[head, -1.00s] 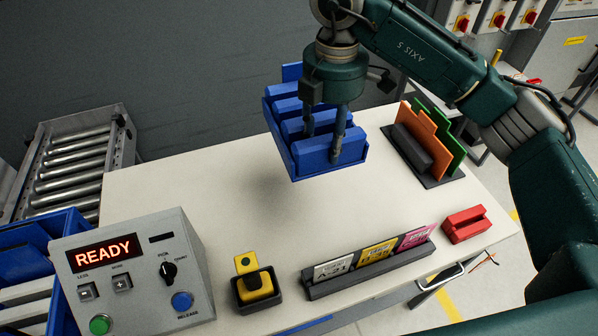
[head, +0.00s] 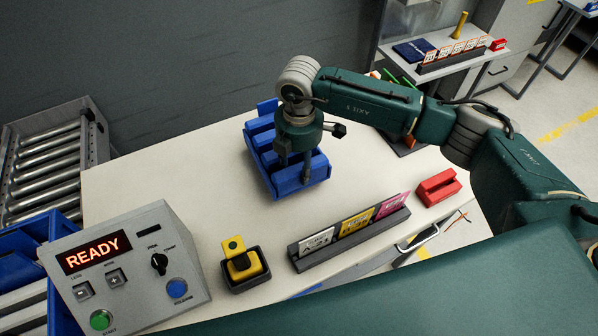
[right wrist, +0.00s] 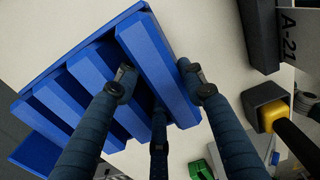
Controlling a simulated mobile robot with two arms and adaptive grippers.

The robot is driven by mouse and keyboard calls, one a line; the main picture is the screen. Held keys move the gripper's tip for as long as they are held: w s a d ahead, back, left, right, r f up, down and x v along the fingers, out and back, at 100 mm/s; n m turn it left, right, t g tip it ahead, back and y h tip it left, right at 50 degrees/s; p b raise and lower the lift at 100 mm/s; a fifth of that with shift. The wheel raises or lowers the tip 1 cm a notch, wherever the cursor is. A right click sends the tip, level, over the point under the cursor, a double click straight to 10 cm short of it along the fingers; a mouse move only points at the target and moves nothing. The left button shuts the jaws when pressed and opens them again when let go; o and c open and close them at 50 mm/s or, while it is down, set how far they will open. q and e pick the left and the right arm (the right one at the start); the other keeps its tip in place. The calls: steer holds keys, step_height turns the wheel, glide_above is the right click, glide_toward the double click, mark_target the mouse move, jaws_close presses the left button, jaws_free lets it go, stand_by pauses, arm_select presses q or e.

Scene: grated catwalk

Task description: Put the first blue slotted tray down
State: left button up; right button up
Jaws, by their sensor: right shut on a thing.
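The blue slotted tray (head: 262,168) is at the back middle of the pale table (head: 170,195), looking level and low. I cannot tell whether its underside touches the tabletop. My right gripper (head: 296,168) is above it, pointing down, with its fingers shut on one of the tray's raised blue ribs. The right wrist view shows the fingers (right wrist: 159,88) on both sides of that rib of the tray (right wrist: 150,55). The wrist hides part of the tray in the head view. My left gripper is not in view.
In front stand a READY control box (head: 135,265), a yellow piece in a black holder (head: 241,262), a black label rack (head: 350,240) and a red block (head: 437,188). A roller conveyor (head: 48,165) is at left. The table's back left is clear.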

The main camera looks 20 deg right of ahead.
step_height(320, 180, down, 4)
steer(key=shift+s+r+p, duration=0.1)
steer(key=shift+r+p, duration=0.15)
steer(key=shift+p, duration=0.3)
steer(key=shift+f, duration=0.25)
steer(key=shift+f, duration=0.15)
steer(key=o, duration=1.4)
steer(key=shift+o, duration=0.2)
